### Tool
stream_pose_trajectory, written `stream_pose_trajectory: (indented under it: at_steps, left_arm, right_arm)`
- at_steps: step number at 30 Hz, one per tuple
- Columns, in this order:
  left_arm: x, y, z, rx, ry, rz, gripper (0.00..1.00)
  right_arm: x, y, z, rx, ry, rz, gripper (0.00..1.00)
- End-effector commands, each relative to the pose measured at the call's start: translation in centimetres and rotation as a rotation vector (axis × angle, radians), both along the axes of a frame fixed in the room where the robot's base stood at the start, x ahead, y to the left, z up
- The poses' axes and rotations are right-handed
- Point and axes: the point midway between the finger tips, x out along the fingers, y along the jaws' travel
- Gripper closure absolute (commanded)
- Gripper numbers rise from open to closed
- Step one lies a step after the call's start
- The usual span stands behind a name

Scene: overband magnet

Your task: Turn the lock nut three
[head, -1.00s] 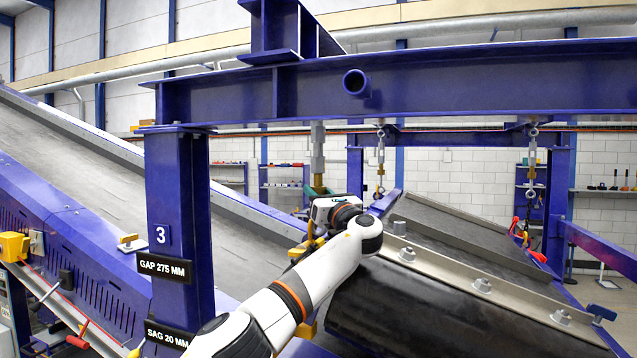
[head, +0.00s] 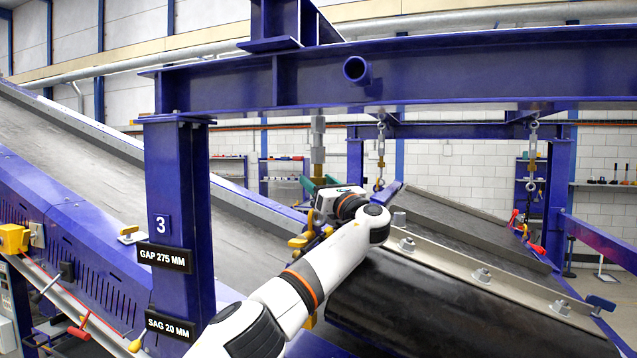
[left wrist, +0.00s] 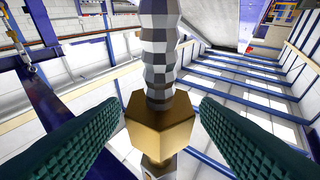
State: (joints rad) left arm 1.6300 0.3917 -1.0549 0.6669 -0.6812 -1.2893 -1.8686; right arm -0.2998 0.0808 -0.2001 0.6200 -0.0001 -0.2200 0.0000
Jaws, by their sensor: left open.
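Lock nut three is a brass hex nut (left wrist: 160,125) on a vertical threaded hanger rod (left wrist: 160,60), seen in the left wrist view. My left gripper (left wrist: 160,135) is open, with one green ribbed finger on each side of the nut. Gaps show between the fingers and the nut. In the head view the left gripper (head: 310,188) is at the lower part of the hanger (head: 318,140), beside the post marked 3 (head: 175,220). The wrist partly hides the nut there. My right gripper is not in view.
A blue beam (head: 450,85) runs above the hanger. The dark magnet body (head: 430,300) with its bolted flange lies below and right of my left arm. An inclined conveyor (head: 90,150) passes on the left. Other hangers (head: 381,150) hang farther back.

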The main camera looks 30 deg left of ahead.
Motion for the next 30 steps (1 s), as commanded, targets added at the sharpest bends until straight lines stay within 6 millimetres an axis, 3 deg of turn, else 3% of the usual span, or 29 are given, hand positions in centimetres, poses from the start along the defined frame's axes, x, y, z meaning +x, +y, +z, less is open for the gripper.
stream_pose_trajectory:
  at_steps: [8, 30]
  left_arm:
    - [-0.8, -1.9, -0.4, -0.001, -0.003, -0.003, 0.44]
    - [-2.7, -6.5, -0.2, -0.001, -0.001, -0.002, 0.44]
  right_arm:
    - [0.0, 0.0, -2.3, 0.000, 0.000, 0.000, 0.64]
    - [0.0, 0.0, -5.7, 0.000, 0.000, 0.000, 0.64]
